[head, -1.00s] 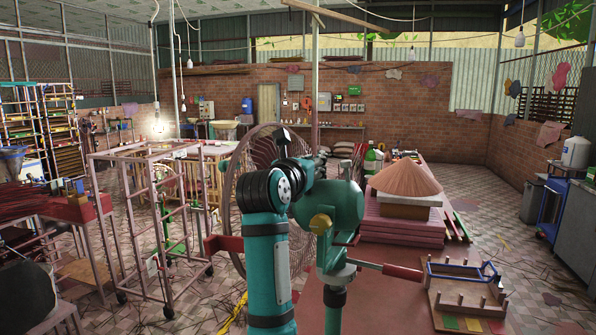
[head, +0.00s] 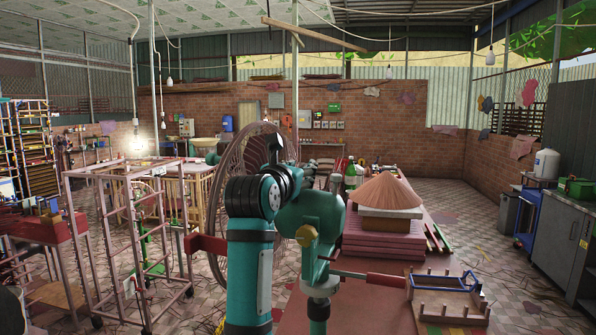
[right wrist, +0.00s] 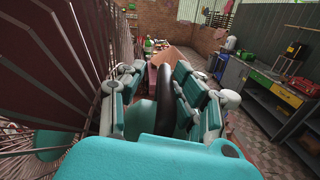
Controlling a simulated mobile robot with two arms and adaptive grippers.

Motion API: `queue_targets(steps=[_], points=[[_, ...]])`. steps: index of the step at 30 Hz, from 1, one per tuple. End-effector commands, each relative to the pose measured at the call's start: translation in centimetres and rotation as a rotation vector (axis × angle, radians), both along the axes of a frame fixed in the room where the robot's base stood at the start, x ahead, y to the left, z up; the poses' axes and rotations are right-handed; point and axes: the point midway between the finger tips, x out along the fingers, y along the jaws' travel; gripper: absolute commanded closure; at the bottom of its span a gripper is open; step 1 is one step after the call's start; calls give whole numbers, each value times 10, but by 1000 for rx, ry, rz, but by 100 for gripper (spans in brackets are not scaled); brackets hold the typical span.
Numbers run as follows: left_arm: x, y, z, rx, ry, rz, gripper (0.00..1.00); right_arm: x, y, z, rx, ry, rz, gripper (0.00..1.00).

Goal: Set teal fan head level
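The fan has a round teal head (head: 318,217) on a teal pole (head: 318,308), with a wire cage (head: 240,150) on its left side. My right arm rises in front of it, hiding part of the cage. My right gripper (head: 280,155) is at the top of the fan head, partly hidden by its own wrist. The cage (right wrist: 45,70) stands close on the left there. My left gripper is not in view.
A red table (head: 390,310) at the right holds a conical straw hat (head: 390,192), a pegged wooden rack (head: 445,298) and bottles (head: 351,174). A pink metal frame (head: 118,230) stands to the left. Tiled floor shows between frame and fan.

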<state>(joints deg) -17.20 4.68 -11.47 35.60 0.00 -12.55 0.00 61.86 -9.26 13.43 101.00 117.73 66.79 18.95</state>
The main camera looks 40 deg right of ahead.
Motion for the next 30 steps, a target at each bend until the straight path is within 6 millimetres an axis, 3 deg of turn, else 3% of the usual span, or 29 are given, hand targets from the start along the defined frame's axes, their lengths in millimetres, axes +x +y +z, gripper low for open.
queue_targets(steps=[5, 15, 30], points=[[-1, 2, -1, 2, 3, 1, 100, -7, 12, -2, 5, 2, 0, 62], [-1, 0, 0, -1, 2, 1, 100, -34, 56, -2, 1, 2, 2, 62], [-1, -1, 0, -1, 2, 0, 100, -39, 62, -2, 0, 2, 0, 62]])
